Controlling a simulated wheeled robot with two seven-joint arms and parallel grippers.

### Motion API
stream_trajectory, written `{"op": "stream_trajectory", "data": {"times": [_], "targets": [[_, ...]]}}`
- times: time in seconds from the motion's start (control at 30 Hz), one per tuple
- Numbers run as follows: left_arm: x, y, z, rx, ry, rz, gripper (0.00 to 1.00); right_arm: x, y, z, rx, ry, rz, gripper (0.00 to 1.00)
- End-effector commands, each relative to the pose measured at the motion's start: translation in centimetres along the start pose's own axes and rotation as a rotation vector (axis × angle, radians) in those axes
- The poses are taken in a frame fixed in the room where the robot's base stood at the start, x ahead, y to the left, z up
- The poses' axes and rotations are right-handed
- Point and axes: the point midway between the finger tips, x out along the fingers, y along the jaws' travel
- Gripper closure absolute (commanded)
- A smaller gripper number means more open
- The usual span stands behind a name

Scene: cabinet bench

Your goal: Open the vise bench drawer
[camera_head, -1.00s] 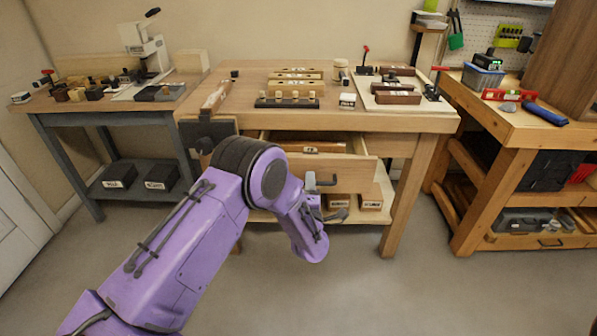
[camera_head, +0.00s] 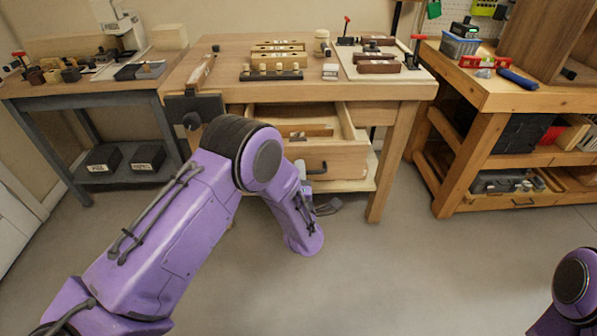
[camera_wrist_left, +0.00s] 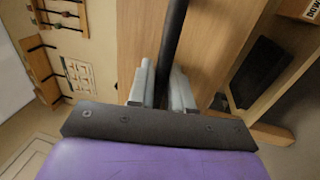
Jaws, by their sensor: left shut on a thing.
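The vise bench (camera_head: 228,52) stands in the middle of the head view, with a dark vise (camera_head: 192,106) on its left front corner. Its wooden drawer (camera_head: 335,158) is pulled out under the top, and its inside shows from above. My left gripper (camera_head: 304,172) is at the drawer front, partly hidden behind my forearm. In the left wrist view, its two pale fingers (camera_wrist_left: 163,88) are shut on the dark drawer handle (camera_wrist_left: 173,38), which also shows in the head view (camera_head: 317,170). My right arm shows at the lower right; its gripper is out of view.
Wooden blocks (camera_head: 278,58) and a fixture board (camera_head: 372,62) lie on the bench top. A grey side table (camera_head: 88,92) stands left and a wooden workbench (camera_head: 470,98) right. The floor (camera_head: 400,265) in front is clear.

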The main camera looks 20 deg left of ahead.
Motion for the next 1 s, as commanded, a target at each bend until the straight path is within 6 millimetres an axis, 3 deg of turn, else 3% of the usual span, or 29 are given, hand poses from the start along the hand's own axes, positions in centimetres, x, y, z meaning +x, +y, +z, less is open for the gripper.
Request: {"op": "stream_trajectory", "data": {"times": [0.03,0.07,0.4,0.8,1.0], "targets": [[0.0,-0.1,-0.1,0.000,0.003,-0.001,0.74,0.0,0.0,0.0,0.000,0.000,0.000,0.20],[0.0,-0.1,-0.1,0.000,0.003,-0.001,0.64,0.0,0.0,0.0,0.000,0.000,0.000,0.20],[-0.4,0.0,0.0,-0.001,0.001,0.000,0.64,0.0,0.0,0.0,0.000,0.000,0.000,0.20],[-8.8,-0.1,-0.1,0.001,0.000,-0.001,0.64,0.4,0.0,0.2,0.000,0.000,0.000,0.20],[-10.5,-0.1,-0.2,0.000,0.003,0.000,0.64,0.4,0.0,0.2,0.000,0.000,0.000,0.20]]}}
